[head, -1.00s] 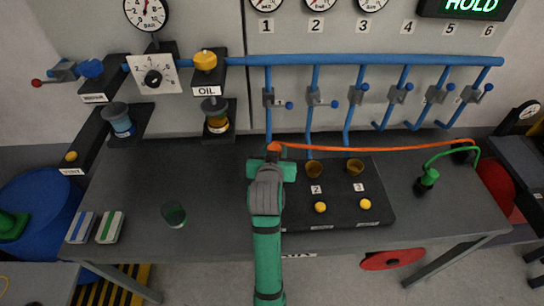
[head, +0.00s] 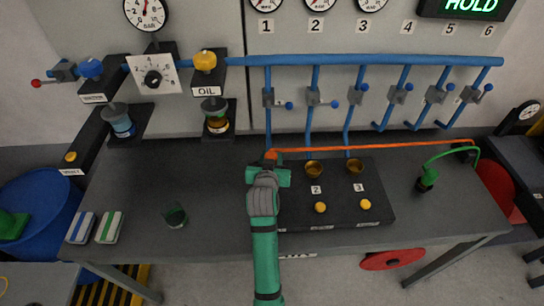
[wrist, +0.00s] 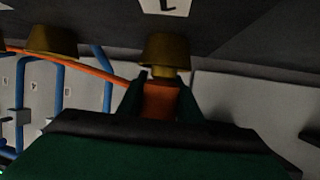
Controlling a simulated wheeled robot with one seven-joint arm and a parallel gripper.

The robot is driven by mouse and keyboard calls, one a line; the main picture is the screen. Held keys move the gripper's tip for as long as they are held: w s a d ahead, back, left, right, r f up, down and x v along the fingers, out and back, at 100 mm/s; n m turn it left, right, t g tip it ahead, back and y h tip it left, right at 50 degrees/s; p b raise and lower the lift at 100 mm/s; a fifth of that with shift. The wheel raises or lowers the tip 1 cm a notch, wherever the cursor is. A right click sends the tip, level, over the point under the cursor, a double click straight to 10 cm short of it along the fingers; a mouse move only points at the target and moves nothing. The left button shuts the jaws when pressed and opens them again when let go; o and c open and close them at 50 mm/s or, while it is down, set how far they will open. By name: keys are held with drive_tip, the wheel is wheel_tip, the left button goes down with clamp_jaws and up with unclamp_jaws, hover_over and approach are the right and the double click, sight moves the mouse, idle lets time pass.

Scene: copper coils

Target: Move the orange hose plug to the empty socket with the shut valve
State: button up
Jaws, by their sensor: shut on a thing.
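My gripper (head: 268,172) is shut on the orange hose plug (wrist: 161,98), at the left end of the black socket board (head: 335,215). The plug also shows in the head view (head: 271,155). In the wrist view its pale tip meets the rim of a brass socket (wrist: 160,48); I cannot tell how far it is in. My gripper hides that socket in the head view. Sockets 2 (head: 314,168) and 3 (head: 355,165) look empty. The handles of valve 1 (head: 280,103) and valve 2 (head: 325,102) point sideways across their pipes; valve 3's handle (head: 364,88) points up.
The orange hose (head: 400,146) runs right to a black block (head: 463,150) at the back. A green hose ends at a green plug (head: 427,178) on the right. A dark green cup (head: 175,216) stands on the left. The bench's left middle is mostly clear.

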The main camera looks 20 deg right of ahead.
drive_tip(key=shift+f, duration=0.25)
drive_tip(key=o, duration=1.1)
drive_tip(key=shift+o, duration=0.2)
drive_tip(key=shift+s+a+r, duration=0.1)
drive_tip(key=shift+s+r, duration=0.05)
drive_tip(key=shift+r, duration=0.25)
drive_tip(key=v, duration=1.1)
drive_tip(key=shift+s+r, duration=0.2)
drive_tip(key=shift+s, duration=0.05)
drive_tip(key=shift+a, duration=0.1)
